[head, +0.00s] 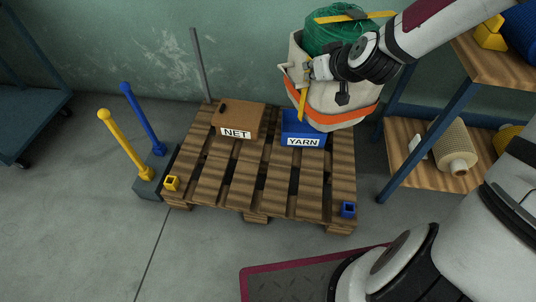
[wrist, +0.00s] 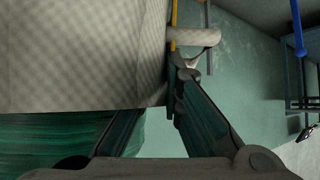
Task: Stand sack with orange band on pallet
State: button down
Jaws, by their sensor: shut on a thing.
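The sack with the orange band (head: 352,101) is a pale cloth sack with green netting (head: 335,30) showing at its open top. It is slightly tilted and hangs over the back right of the wooden pallet (head: 255,193), overlapping the blue YARN box in the head view. My gripper (head: 306,72) is shut on the sack's upper left side. In the wrist view the pale sack cloth (wrist: 80,55) fills the upper left beside my gripper's fingers (wrist: 158,108). The sack's underside is partly hidden, and I cannot tell how far it is above the pallet.
A brown NET box (head: 238,118) and the blue YARN box (head: 303,130) stand at the pallet's back. Yellow (head: 125,140) and blue (head: 143,117) posts rise left of it. A shelf rack (head: 424,140) stands right.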

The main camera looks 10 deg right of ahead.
aim_at(322, 136)
jog(key=s+f+n+y, duration=0.1)
jog(key=f+n, duration=0.1)
jog(key=f, duration=0.1)
jog(key=s+d+f+n+g+y+p, duration=0.1)
jog(key=f+y, duration=0.1)
jog(key=f, duration=0.1)
jog(key=d+f+n+g+y+p, duration=0.1)
jog(key=f+n, duration=0.1)
jog(key=f, duration=0.1)
jog(key=shift+s+d+f+n, duration=0.1)
jog(key=shift+s+f+n, duration=0.05)
jog(key=shift+s+n, duration=0.2)
jog(key=s+f+n+g+y, duration=0.1)
jog(key=f+n, duration=0.1)
jog(key=s+d+f+n+g+y+p, duration=0.1)
jog(key=s+f+n, duration=0.1)
jog(key=f, duration=0.1)
jog(key=s+f+n+g+y+p, duration=0.1)
jog(key=s+f+n+g, duration=0.1)
jog(key=shift+s+d+f+y, duration=0.15)
jog(key=shift+s+f+y, duration=0.05)
jog(key=shift+f+y, duration=0.1)
notch_tip(322, 136, down, 18)
jog(key=b, duration=0.7)
jog(key=c, duration=1.8)
grip_release()
jog(key=shift+s, duration=0.1)
jog(key=shift+o, duration=0.5)
